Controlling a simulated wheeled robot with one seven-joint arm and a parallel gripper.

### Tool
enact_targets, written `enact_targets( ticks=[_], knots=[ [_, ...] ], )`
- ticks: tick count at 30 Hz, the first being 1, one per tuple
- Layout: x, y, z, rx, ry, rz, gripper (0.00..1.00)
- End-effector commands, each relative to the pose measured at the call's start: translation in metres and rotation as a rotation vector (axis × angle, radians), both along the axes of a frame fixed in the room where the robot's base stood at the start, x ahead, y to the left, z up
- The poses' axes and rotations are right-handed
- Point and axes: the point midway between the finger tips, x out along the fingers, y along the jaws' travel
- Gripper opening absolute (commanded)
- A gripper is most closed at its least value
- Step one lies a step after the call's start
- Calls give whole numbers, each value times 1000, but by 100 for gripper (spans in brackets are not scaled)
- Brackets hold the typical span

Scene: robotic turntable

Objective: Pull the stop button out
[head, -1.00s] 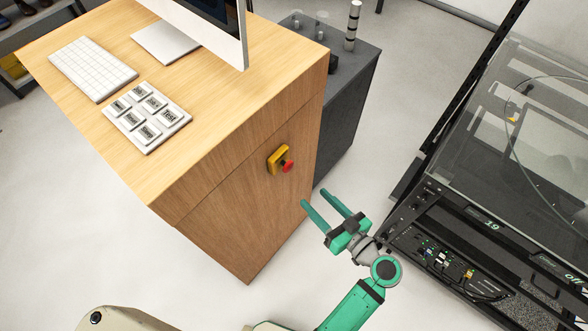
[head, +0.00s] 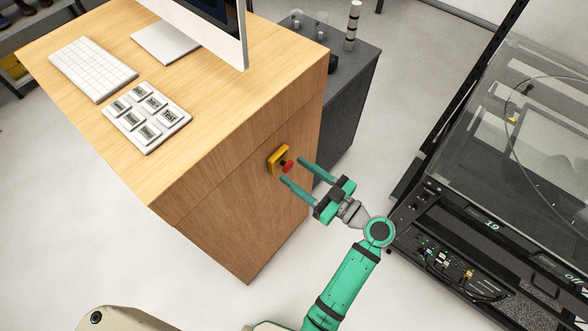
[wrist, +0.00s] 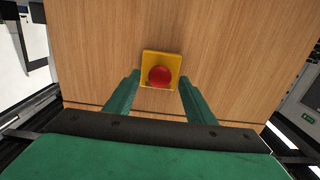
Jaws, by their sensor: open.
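The stop button is a red knob (head: 287,166) on a yellow housing (head: 275,157), fixed to the side of the wooden desk. In the wrist view the red knob (wrist: 160,76) and yellow housing (wrist: 174,58) sit just beyond the fingertips, roughly midway between them. My gripper (head: 292,169) is open, with its two green fingers pointing at the button, one to each side of the knob. It also shows in the wrist view (wrist: 160,80). Nothing is held, and I see no finger touching the knob.
The wooden desk (head: 225,120) carries a keyboard (head: 92,67), a panel of several keys (head: 147,117) and a monitor (head: 215,25). A dark grey cabinet (head: 350,100) stands behind it. A black machine with a clear cover (head: 520,140) stands close on the right of my arm.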

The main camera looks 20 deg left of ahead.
Motion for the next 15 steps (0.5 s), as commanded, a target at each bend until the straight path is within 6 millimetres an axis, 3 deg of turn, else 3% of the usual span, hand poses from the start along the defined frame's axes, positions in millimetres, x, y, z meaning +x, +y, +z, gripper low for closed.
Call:
enact_targets(
  ticks=[6,15],
  knots=[
    [5,15,0,-1,0,0,49],
    [6,16,0,-1,0,-1,49]
  ],
)
